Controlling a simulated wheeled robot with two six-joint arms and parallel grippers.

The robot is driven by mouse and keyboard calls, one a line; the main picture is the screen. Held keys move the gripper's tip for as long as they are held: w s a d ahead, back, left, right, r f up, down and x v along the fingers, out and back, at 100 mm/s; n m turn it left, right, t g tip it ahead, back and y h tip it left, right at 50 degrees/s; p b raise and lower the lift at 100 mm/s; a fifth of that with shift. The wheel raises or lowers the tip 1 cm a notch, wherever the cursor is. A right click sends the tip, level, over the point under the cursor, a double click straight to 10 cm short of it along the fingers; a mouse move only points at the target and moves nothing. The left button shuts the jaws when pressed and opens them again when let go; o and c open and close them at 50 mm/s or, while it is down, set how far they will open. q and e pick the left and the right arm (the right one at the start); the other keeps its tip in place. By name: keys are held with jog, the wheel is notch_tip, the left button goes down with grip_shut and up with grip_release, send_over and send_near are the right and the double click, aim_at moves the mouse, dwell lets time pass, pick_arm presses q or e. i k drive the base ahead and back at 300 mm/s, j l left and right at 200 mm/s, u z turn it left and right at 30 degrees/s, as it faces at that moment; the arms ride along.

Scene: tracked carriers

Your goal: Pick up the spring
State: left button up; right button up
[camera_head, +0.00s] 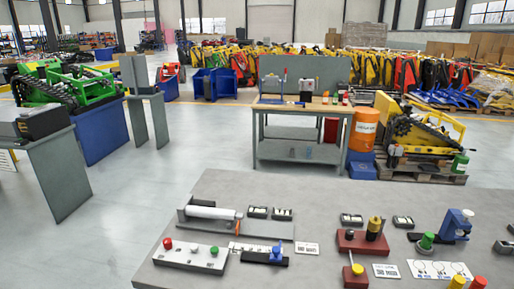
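Neither of my grippers is in view. I cannot make out a spring for certain on the grey table (236,186). A second, smaller red block (352,281) with a yellow knob (357,269) is nearer the front edge. A blue fixture (455,223) stands at the right, with a green capped part (427,240) beside it.
A pale bar (190,257) with several coloured knobs and a dark bar with a blue block (276,256) lie at front left. Small dark boxes (351,219) and white printed cards (386,271) are scattered around. The table's back left is clear. A workbench (300,108) stands beyond.

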aim_at(427, 242)
jog(key=z, duration=1.4)
jog(key=i+l+u, duration=0.1)
jog(key=i+l, duration=0.15)
jog(key=l, duration=0.3)
jog(key=j+u, duration=0.05)
